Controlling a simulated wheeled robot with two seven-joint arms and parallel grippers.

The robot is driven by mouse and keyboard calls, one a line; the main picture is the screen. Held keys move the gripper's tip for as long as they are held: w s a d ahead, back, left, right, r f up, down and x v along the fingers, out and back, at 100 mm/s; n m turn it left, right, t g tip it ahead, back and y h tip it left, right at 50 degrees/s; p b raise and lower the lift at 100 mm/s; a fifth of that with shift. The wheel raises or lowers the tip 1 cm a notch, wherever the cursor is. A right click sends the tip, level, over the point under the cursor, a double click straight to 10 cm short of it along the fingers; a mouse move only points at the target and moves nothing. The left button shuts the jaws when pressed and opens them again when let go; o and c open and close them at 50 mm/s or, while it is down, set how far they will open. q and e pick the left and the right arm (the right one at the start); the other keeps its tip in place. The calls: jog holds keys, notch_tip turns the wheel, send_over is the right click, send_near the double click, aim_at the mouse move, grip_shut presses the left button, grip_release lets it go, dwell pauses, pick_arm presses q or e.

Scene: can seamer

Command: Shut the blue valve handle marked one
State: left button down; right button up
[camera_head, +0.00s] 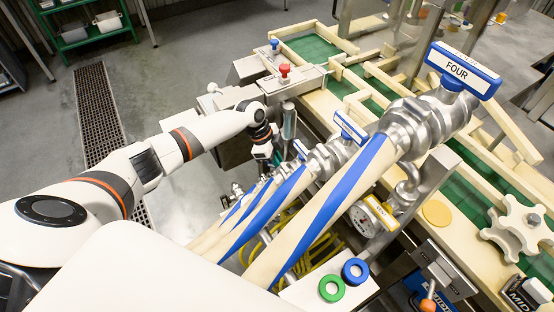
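A row of steel valves with blue handles runs from right to centre, each on a cream hose with a blue stripe. The nearest blue handle (464,70) is large and its label reads FOUR. Farther along are a smaller blue handle (350,128) and a still smaller one (300,149); I cannot read their labels. I cannot make out a handle marked one; it may be hidden or too small near my gripper. My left gripper (273,160) reaches down at the far end of the row, beside the smallest handles. Its fingers are too small and partly covered to judge. My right gripper is out of view.
Behind the valves is a green conveyor (312,48) with wooden rails. A red button (284,70) sits close to my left wrist. A gauge (366,218) and green and blue rings (332,288) lie at the front. Open floor (185,60) is at the back left.

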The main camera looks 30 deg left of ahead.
pick_arm(q)
jog(key=shift+w+f+m+b, duration=0.15)
jog(key=shift+m+b, duration=0.15)
jog(key=shift+b, duration=0.45)
jog(key=m+g+b, duration=0.1)
jog(key=m+b, duration=0.2)
jog(key=b, duration=0.2)
jog(key=shift+f+m+g, duration=0.1)
jog(key=shift+m+g, duration=0.3)
jog(key=shift+w+m+g+b, duration=0.1)
jog(key=shift+m+g+b, duration=0.3)
jog(key=shift+m+b, duration=0.7)
jog(key=shift+r+m+g+y+b, duration=0.2)
jog(key=shift+m+b, duration=0.2)
jog(key=shift+m, duration=0.15)
jog(key=shift+r+m+g+y+b, duration=0.1)
jog(key=shift+m+g+b, duration=0.1)
jog(key=shift+m+b, duration=0.25)
jog(key=c, duration=1.5)
grip_release()
